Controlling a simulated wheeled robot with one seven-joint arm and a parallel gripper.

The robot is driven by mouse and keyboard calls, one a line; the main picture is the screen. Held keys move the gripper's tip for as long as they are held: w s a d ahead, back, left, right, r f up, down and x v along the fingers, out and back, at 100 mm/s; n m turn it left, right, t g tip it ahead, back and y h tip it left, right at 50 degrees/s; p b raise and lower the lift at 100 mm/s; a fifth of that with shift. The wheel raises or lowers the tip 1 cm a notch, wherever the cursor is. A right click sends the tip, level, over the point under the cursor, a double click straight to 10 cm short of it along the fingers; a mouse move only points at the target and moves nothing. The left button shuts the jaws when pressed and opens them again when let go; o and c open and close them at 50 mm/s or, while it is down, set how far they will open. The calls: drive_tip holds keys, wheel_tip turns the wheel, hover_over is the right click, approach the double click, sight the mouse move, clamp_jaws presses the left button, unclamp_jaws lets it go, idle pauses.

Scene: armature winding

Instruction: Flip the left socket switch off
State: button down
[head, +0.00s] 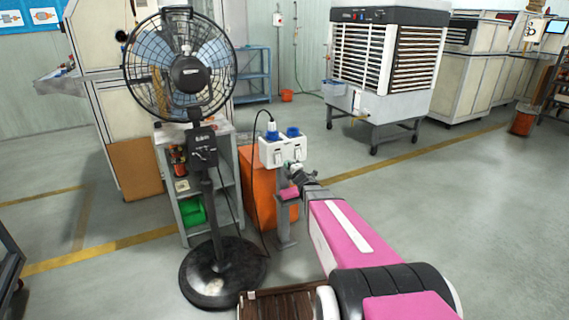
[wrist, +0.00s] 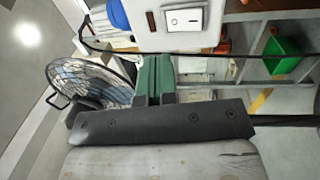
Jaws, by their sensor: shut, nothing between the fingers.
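One white rocker switch (wrist: 185,19), seemingly the left one, shows clearly in the wrist view on the box (wrist: 215,32). My gripper (head: 289,166) is just in front of the box's lower part in the head view. In the wrist view, its green fingers (wrist: 153,60) are together and empty, with tips near the box's edge. I cannot tell whether they touch it. The rocker's on or off position is unclear.
A black pedestal fan (head: 190,75) stands left of the box. A black cable (head: 254,135) hangs from the left socket.

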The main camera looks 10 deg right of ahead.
drive_tip(key=v, duration=0.2)
drive_tip(key=r+v, duration=0.1)
drive_tip(key=v, duration=0.2)
drive_tip(key=shift+s+d+r, duration=0.15)
drive_tip(key=shift+s, duration=0.25)
drive_tip(key=s+d+f+m+g+h, duration=0.3)
drive_tip(key=s+f+m+g+h, duration=0.45)
drive_tip(key=m, duration=0.65)
drive_tip(key=s+a+f+m+g, duration=0.1)
drive_tip(key=s+a+m+g, duration=0.2)
drive_tip(key=s, duration=0.6)
drive_tip(key=s+a+f+m+g+y, duration=0.1)
drive_tip(key=s+a+f+m+g, duration=0.1)
drive_tip(key=s+g, duration=0.6)
drive_tip(key=s+a+m, duration=0.1)
drive_tip(key=m, duration=0.1)
drive_tip(key=shift+s+f+m, duration=0.25)
drive_tip(key=shift+m, duration=0.05)
